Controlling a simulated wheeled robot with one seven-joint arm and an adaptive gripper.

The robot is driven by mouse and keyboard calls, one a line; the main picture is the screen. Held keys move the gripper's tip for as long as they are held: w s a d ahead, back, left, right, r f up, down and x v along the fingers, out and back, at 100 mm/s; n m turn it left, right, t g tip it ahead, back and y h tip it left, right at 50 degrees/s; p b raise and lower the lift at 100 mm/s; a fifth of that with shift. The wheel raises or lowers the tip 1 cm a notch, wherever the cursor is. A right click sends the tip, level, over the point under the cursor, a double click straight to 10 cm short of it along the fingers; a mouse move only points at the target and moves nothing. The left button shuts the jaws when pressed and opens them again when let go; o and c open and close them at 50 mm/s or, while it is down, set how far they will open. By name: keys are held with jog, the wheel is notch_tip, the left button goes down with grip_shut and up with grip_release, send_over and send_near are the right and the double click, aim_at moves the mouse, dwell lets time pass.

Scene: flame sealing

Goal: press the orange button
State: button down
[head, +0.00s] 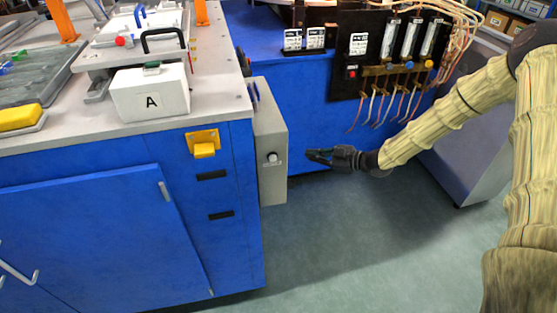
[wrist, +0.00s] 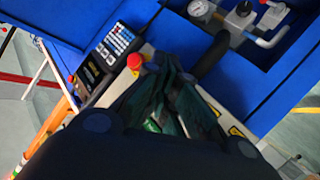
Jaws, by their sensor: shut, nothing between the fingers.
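My gripper (head: 318,156) is shut and empty. In the head view it points left, to the right of a grey control box (head: 270,125) on the blue cabinet's side, with an apparent gap between them. In the wrist view my gripper (wrist: 170,80) has its dark fingers together. A round orange-red button (wrist: 134,61) shows just left of the fingertips, next to a keypad (wrist: 115,42). Whether the fingers touch it cannot be told. I cannot pick out this button for certain in the head view.
A blue cabinet (head: 90,220) with a grey top fills the left. A yellow-orange fitting (head: 204,146) is on its front. A white box marked A (head: 150,93) stands on top. Behind, a dark panel (head: 385,45) carries flow tubes and hoses. The floor (head: 370,250) is clear.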

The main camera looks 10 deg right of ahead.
jog(key=a+b, duration=0.1)
jog(key=a, duration=0.6)
jog(key=shift+s+a+b, duration=0.15)
jog(key=shift+a+b, duration=0.1)
jog(key=shift+b, duration=0.1)
jog(key=shift+a, duration=0.2)
dwell(1.2)
jog(key=shift+a, duration=0.25)
jog(key=shift+a, duration=0.45)
dwell(0.9)
jog(key=shift+d, duration=0.9)
jog(key=shift+p, duration=0.3)
